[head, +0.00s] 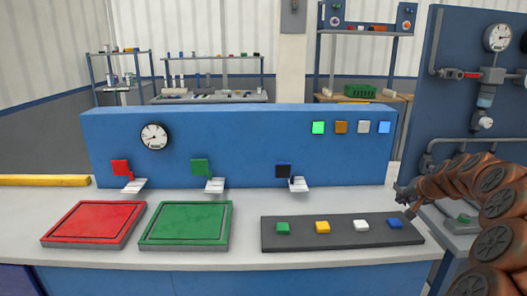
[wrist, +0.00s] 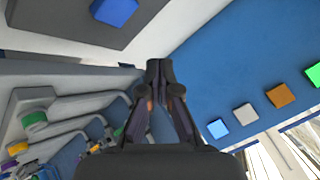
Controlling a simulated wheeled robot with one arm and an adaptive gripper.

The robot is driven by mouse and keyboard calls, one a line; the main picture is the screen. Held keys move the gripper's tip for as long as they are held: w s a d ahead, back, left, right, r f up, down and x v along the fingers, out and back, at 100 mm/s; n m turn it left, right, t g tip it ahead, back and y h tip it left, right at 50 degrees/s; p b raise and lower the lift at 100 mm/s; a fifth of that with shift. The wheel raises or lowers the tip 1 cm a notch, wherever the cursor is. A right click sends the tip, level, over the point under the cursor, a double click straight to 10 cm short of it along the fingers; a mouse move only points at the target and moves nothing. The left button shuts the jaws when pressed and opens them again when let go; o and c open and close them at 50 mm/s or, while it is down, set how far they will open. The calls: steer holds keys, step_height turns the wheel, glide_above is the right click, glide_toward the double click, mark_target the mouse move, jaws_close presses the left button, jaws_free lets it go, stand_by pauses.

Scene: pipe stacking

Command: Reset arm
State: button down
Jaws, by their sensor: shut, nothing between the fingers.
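My gripper (head: 405,196) is at the right end of the bench in the head view, just above and right of the dark block tray. The copper-coloured arm behind it is mine. In the wrist view my gripper (wrist: 158,70) points away from the camera with its fingers together and nothing between them. In the head view the tray (head: 345,243) carries a green block (head: 283,228), a yellow block (head: 322,228), a white block (head: 360,226) and a blue block (head: 394,223). The blue block (wrist: 114,10) also shows in the wrist view.
A red pad (head: 94,222) and a green pad (head: 186,223) lie on the bench's left half. A blue panel (head: 240,150) with a gauge, coloured flags and four-colour squares stands behind. A blue pipe-and-gauge board (head: 455,80) stands at the right, near my arm.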

steer(key=s+a+r+n+g+y+p, duration=0.15)
steer(key=s+a, duration=0.35)
steer(key=a, duration=0.5)
steer(key=s+a+r+n+g+y+p, duration=0.1)
steer(key=s+a+r+n+g+p, duration=0.15)
steer(key=s+a, duration=0.45)
steer(key=s+a+r+n+g+y+p, duration=0.1)
steer(key=s+a+r+n, duration=0.15)
steer(key=a, duration=0.95)
steer(key=s+a+n+g+h+p, duration=0.1)
steer(key=s+a+g+h+p, duration=0.1)
steer(key=s, duration=1.5)
steer(key=s+a+n+g+h+p, duration=0.1)
steer(key=s+g+p, duration=0.3)
steer(key=s, duration=1.3)
steer(key=shift+s+a+f+h, duration=0.15)
steer(key=shift+a+f+h, duration=0.05)
steer(key=shift+a+h, duration=0.3)
